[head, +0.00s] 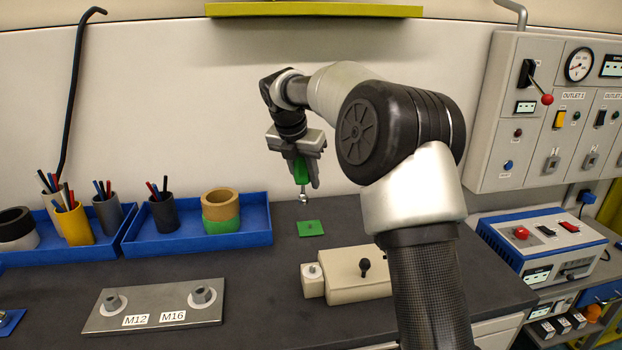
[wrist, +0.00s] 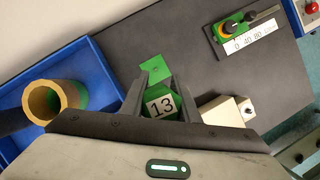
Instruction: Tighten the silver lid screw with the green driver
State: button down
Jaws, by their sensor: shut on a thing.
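My gripper (head: 303,178) is shut on the green driver (head: 301,170) and holds it upright above the back of the bench. The driver's silver shaft points down, its tip above and apart from the green square pad (head: 310,228). In the wrist view the driver's end (wrist: 161,105) shows the number 13 between my fingers. The beige box (head: 345,276) stands in front of the pad, to the right. A small silver round piece (head: 312,270), perhaps the lid screw, sits on its left block. A black knob (head: 365,266) is on its top. The box also shows in the wrist view (wrist: 222,112).
A metal plate (head: 150,310) marked M12 and M16 lies front left. Blue trays (head: 205,243) with cups and tape rolls line the back left. A control panel (head: 530,140) and a blue-white unit (head: 540,248) stand right.

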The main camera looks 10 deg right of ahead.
jog(key=s+r+m+g+h+p, duration=0.15)
jog(key=s+m, duration=0.35)
jog(key=s, duration=1.3)
jog(key=f+b, duration=0.5)
jog(key=shift+a, duration=0.2)
jog(key=shift+f, duration=0.65)
jog(key=shift+f+p, duration=0.4)
jog(key=shift+f, duration=0.4)
dwell(0.7)
